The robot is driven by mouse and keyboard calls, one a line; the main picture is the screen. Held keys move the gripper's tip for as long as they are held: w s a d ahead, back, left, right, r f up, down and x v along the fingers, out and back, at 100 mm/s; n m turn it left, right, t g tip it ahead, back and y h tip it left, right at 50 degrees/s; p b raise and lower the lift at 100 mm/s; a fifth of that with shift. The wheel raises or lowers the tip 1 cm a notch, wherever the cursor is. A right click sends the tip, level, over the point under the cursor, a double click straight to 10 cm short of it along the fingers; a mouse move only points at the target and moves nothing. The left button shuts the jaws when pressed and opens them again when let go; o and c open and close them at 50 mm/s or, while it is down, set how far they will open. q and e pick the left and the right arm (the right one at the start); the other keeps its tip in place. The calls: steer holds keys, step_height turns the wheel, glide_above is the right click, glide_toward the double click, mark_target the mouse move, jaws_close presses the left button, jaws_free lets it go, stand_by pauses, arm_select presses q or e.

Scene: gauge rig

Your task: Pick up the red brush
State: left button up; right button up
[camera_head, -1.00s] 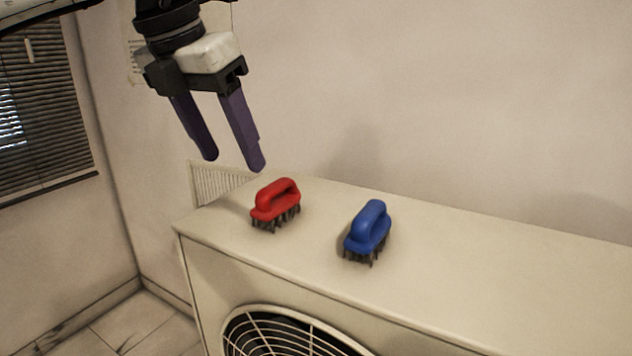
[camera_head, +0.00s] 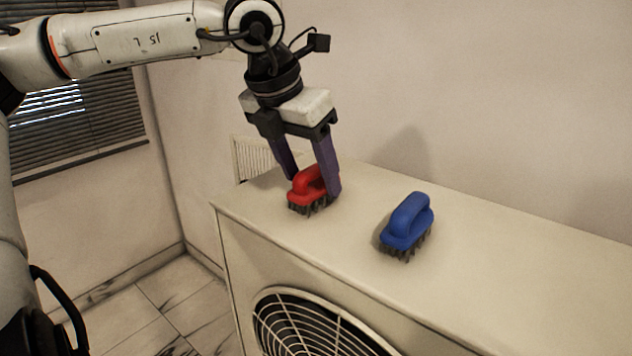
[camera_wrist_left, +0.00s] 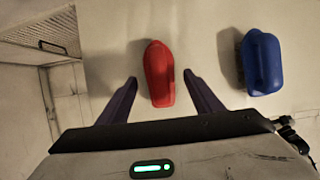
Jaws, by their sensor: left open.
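The red brush (camera_head: 308,187) stands bristles down on the top of the beige unit, near its left end. My left gripper (camera_head: 314,185) is open and lowered over it, with one purple finger behind it and one in front at its right. In the left wrist view the red brush (camera_wrist_left: 158,73) lies between and just beyond the two fingertips (camera_wrist_left: 160,80), with gaps on both sides. Its lower parts are partly hidden by the near finger in the head view. My right gripper is not in view.
A blue brush (camera_head: 407,222) stands to the right of the red one, also in the left wrist view (camera_wrist_left: 262,62). The beige unit (camera_head: 480,270) has a fan grille (camera_head: 310,325) in its front. A wall rises behind it. Its top is clear to the right.

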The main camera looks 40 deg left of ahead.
arm_select(q)
steer(key=shift+f, duration=0.15)
steer(key=c, duration=1.2)
step_height(320, 180, up, 10)
steer(key=shift+f, duration=0.1)
